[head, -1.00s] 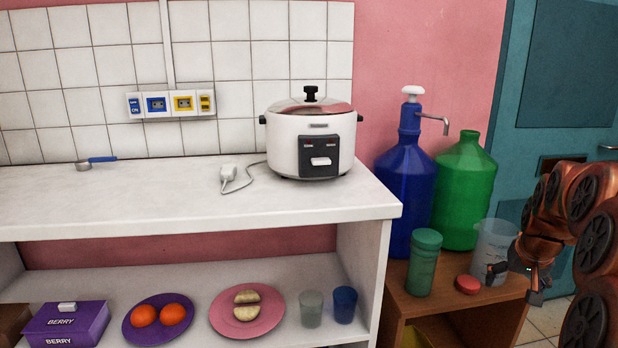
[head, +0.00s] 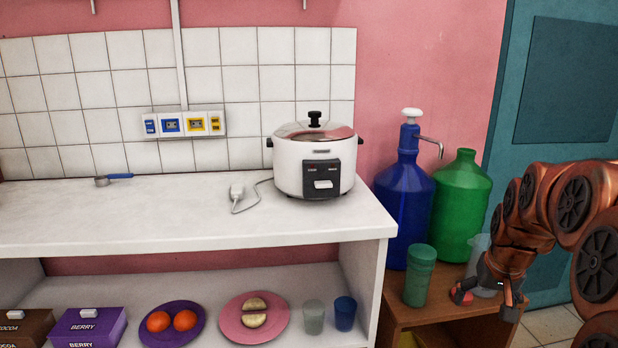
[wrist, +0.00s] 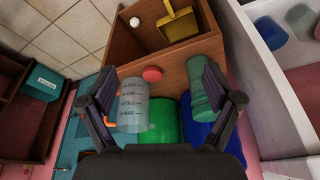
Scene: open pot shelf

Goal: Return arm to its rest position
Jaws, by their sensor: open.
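My gripper (head: 492,292) is at the right of the head view, above the small wooden cabinet (head: 430,321), in front of a clear measuring jug (head: 482,247) that it partly hides. In the wrist view my gripper (wrist: 158,74) has its two fingers wide apart with nothing held between them. The clear jug (wrist: 133,108) and a red lid (wrist: 152,74) show beyond the fingers. The red lid also shows in the head view (head: 460,294), partly behind the gripper. A dark green lidded container (head: 419,277) stands left of it.
A blue pump bottle (head: 404,205) and a green bottle (head: 461,205) stand behind. The white counter (head: 110,225) at left carries a rice cooker (head: 314,165). Plates (head: 229,324), cups and boxes sit on its lower shelf. A teal door (head: 570,80) is at far right.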

